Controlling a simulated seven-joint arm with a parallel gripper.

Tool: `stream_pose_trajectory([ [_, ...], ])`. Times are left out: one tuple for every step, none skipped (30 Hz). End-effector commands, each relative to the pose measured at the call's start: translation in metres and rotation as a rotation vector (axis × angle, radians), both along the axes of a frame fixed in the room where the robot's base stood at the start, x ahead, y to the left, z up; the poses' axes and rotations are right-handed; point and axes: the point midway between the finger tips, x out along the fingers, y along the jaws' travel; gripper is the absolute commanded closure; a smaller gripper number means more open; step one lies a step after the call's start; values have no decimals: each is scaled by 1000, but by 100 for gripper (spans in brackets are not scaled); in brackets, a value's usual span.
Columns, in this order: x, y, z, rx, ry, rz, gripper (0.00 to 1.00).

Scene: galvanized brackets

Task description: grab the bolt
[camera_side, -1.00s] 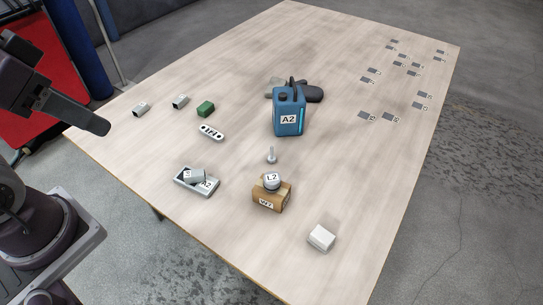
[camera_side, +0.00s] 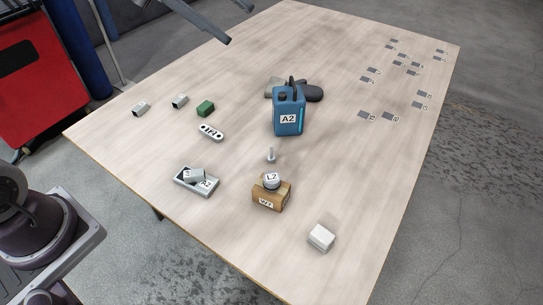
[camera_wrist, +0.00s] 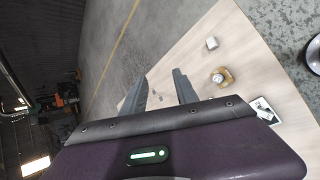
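The bolt (camera_side: 270,155) is a small grey metal piece standing upright on the wooden table in the side view, between the blue A2 canister (camera_side: 289,112) and the cardboard box (camera_side: 270,198). I cannot make it out in the wrist view. My gripper (camera_wrist: 160,77) shows two grey fingers spread apart in the wrist view, with nothing clearly held between them. In the side view, its fingers (camera_side: 215,27) show at the top edge, above the table's far left side and well away from the bolt.
A round L2 item (camera_side: 271,180) sits on the box. A grey tray (camera_side: 210,190) with a small part inside, a white block (camera_side: 321,237), a slotted bracket (camera_side: 211,132) and a green block (camera_side: 205,108) lie around. Dark objects (camera_side: 313,94) lie behind the canister.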

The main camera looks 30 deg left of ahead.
Motion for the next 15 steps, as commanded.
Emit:
stream_pose_trajectory([
  [32,5,-2,-133,79,120,64],
  [51,9,-2,-218,125,197,64],
  [76,18,-4,-330,186,302,64],
  [95,26,-7,-413,236,381,64],
  [113,35,-11,-494,283,461,64],
  [135,50,-18,-602,348,566,64],
  [151,62,-25,-682,397,646,64],
  [167,75,-33,-762,446,726,64],
  [185,95,-46,-867,513,832,64],
  [184,91,-61,-870,522,832,64],
  [181,89,-78,-861,521,827,64],
  [181,88,-102,-858,520,824,64],
  [181,88,-122,-857,521,824,64],
  [180,88,-142,-854,520,825,64],
  [179,88,-171,-853,521,824,64],
])
